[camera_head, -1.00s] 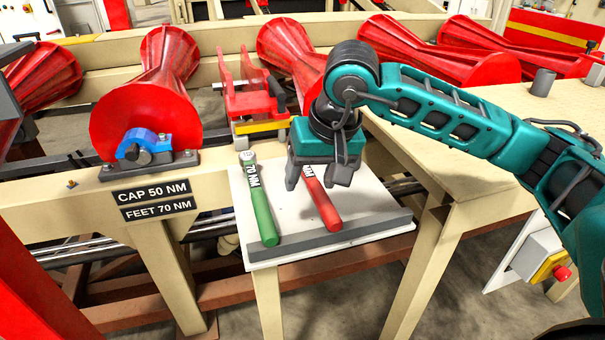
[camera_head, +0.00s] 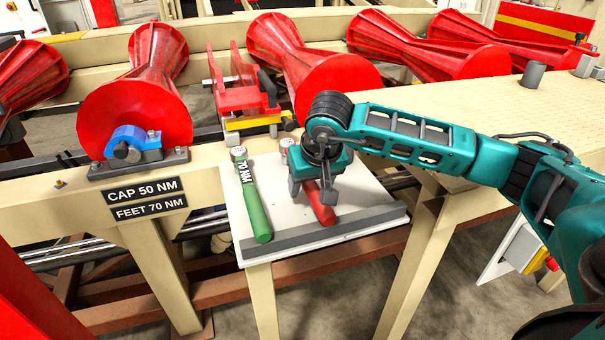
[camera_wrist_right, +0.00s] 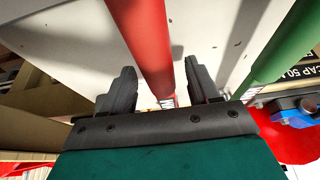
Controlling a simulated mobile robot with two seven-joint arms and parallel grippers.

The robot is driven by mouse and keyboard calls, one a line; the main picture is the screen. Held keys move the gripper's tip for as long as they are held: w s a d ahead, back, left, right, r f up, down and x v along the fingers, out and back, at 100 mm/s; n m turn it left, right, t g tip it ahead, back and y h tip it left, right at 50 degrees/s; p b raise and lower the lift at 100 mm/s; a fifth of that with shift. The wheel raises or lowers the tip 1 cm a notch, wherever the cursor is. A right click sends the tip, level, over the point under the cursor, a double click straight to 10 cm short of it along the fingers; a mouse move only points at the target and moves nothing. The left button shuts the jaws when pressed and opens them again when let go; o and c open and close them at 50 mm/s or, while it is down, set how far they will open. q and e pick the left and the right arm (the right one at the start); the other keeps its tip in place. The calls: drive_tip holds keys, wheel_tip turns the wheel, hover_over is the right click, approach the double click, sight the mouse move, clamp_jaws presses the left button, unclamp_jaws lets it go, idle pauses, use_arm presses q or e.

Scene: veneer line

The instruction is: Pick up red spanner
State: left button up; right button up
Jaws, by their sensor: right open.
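The red spanner (camera_head: 321,210) lies on the white tray (camera_head: 372,191), its handle toward the grey front lip. My right gripper (camera_head: 311,191) is just over its shaft and hides part of it. In the right wrist view the red spanner (camera_wrist_right: 143,38) runs between the two fingers of my open right gripper (camera_wrist_right: 160,85). The green spanner (camera_head: 254,205), marked 70 NM, lies to the left. My left gripper is not in view.
The wooden bench (camera_head: 450,108) stands right of the tray. Red rollers (camera_head: 136,115) and a red clamp-like fixture (camera_head: 243,95) stand behind it. Labels (camera_head: 148,200) read CAP 50 NM and FEET 70 NM. The green spanner is close beside my gripper.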

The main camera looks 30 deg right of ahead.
drive_tip(key=shift+w+f, duration=0.2)
drive_tip(key=shift+f, duration=0.35)
clamp_jaws()
drive_tip(key=shift+r, duration=0.1)
